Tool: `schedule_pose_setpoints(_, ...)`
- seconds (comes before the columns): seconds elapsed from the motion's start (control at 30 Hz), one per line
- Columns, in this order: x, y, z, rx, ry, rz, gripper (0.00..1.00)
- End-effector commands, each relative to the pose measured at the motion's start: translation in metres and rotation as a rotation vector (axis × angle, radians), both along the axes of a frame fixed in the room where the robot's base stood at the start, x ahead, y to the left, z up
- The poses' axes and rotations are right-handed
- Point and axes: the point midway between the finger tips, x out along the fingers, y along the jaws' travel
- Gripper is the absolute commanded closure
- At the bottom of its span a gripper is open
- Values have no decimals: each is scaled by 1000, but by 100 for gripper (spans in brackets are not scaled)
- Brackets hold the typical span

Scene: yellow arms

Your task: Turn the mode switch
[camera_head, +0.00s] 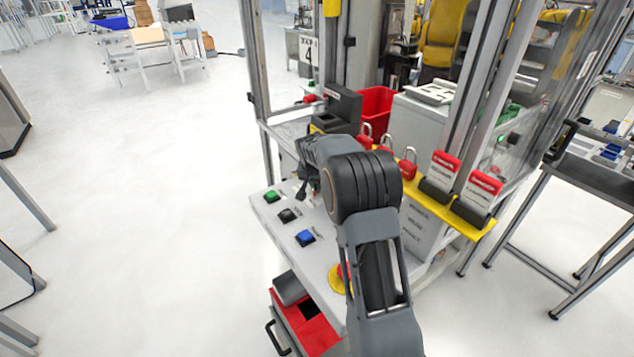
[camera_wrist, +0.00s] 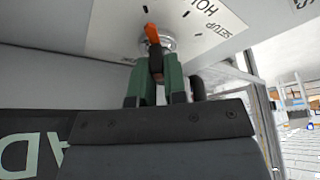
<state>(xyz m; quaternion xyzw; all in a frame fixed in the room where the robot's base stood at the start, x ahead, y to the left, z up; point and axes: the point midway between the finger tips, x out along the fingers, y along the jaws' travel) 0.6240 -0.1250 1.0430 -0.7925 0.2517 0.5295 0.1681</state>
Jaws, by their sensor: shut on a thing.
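The mode switch (camera_wrist: 152,36) shows in the wrist view as an orange lever on a round metal base, set in a white label plate. Part of the lettering reads SETUP. My gripper (camera_wrist: 162,80) has its two green fingers closed on the lower part of the switch lever, with the orange tip standing out beyond them. In the head view my arm covers the switch and hides most of the gripper over the control panel (camera_head: 318,262).
Green (camera_head: 271,197), black (camera_head: 288,215) and blue (camera_head: 305,238) buttons sit left of my arm. A red emergency stop (camera_head: 341,270) on yellow is partly behind it. Red padlocks (camera_head: 408,168) and tags (camera_head: 445,165) line a yellow rail. Posts of the cell frame stand behind.

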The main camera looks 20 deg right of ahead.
Motion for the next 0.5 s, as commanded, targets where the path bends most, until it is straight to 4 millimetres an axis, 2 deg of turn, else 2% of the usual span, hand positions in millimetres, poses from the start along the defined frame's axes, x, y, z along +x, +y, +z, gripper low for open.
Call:
schedule_pose_setpoints(0.17,1,1,-3,-1,-1,-82,100)
schedule_pose_setpoints(0.5,2,1,-3,-1,-2,-365,100)
